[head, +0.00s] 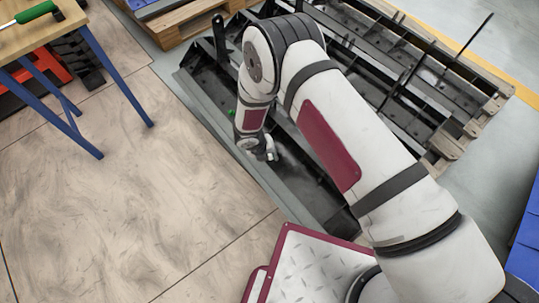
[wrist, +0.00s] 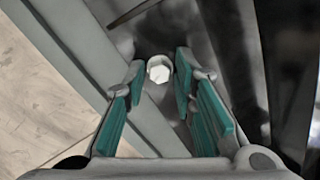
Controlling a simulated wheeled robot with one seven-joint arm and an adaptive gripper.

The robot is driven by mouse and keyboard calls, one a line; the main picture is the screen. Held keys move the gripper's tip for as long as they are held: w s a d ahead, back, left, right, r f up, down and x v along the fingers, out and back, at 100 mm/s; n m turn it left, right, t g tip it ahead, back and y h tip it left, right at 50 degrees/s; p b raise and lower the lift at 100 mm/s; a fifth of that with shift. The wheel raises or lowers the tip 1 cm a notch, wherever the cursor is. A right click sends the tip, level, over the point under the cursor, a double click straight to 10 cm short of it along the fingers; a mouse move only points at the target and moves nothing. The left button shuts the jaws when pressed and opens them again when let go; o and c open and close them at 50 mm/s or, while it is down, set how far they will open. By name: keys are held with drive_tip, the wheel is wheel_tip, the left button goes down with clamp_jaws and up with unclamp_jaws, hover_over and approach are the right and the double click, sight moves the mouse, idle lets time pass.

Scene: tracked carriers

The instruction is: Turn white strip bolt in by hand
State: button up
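The white bolt (wrist: 159,70) shows its hexagonal head in the wrist view, at the edge of the dark metal carrier. My gripper (wrist: 160,82) has its two teal-padded fingers apart, one on each side of the bolt head. A narrow gap seems to show between the head and each fingertip, so I see no clear contact. The bolt's shank is hidden under its head. In the head view my gripper (head: 268,153) points down at the near side of the carrier (head: 320,195), and the bolt cannot be made out there.
Black carrier frames (head: 420,75) lie on a wooden pallet (head: 450,150) behind my arm. A workbench with blue legs (head: 125,90) stands at the upper left, with a green-handled tool (head: 35,13) on it. The floor (head: 130,200) at left is clear.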

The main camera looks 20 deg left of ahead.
clamp_jaws()
drive_tip(key=m+b, duration=0.3)
drive_tip(key=m, duration=0.2)
drive_tip(key=shift+f+b, duration=0.2)
drive_tip(key=shift+b, duration=0.15)
drive_tip(key=m, duration=0.4)
drive_tip(key=shift+r+m, duration=0.2)
drive_tip(key=shift+m, duration=0.1)
drive_tip(key=shift+m, duration=0.6)
drive_tip(key=m, duration=0.8)
drive_tip(key=shift+m, duration=0.3)
